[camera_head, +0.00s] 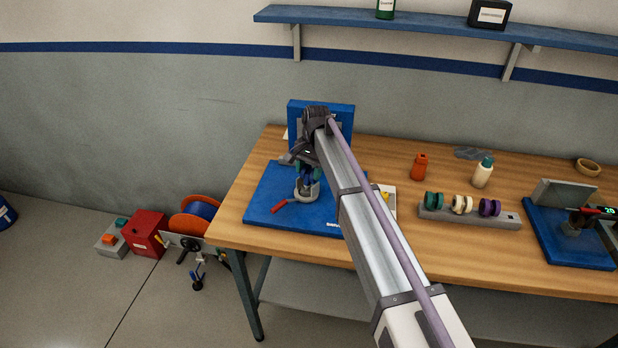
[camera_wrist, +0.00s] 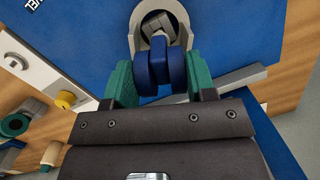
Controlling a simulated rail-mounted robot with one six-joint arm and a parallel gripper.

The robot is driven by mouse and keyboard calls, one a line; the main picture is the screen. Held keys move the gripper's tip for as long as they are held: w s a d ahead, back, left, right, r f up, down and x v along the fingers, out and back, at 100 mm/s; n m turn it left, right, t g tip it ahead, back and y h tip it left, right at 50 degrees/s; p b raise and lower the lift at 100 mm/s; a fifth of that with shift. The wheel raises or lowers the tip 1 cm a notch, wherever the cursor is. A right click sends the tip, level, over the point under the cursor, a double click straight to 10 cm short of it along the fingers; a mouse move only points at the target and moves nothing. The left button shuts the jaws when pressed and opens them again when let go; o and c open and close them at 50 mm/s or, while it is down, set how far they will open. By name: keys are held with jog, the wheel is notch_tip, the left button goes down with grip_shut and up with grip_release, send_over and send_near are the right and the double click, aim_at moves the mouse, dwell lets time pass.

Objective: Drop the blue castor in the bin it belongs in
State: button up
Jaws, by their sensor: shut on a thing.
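The blue castor (camera_wrist: 160,68) is between the green fingertips of my gripper (camera_wrist: 160,80), which is shut on it. The castor's twin blue wheels face the wrist camera. Its far end is at the round grey socket (camera_wrist: 162,20) of the blue test fixture; I cannot tell whether it is still seated there. In the head view my gripper (camera_head: 307,172) points down over the blue fixture base (camera_head: 262,205), just above the socket, and the castor is mostly hidden. A red handle (camera_head: 284,207) sticks out beside the socket. Which container is the castor's bin cannot be told.
A grey rack (camera_head: 470,217) holds green, cream and purple castors. An orange bottle (camera_head: 419,167) and a cream bottle (camera_head: 483,172) stand behind it. A second blue fixture (camera_head: 565,240) is at right. On the floor are a red box (camera_head: 145,233) and a blue container (camera_head: 6,214).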

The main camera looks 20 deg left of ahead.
jog(key=shift+w+d+r+p, duration=0.1)
jog(key=shift+w+r+p, duration=0.05)
jog(key=shift+r+p, duration=0.9)
jog(key=shift+r, duration=0.1)
jog(key=r+p, duration=0.4)
jog(key=shift+w+d+r, duration=0.1)
jog(key=shift+w, duration=0.1)
dwell(1.1)
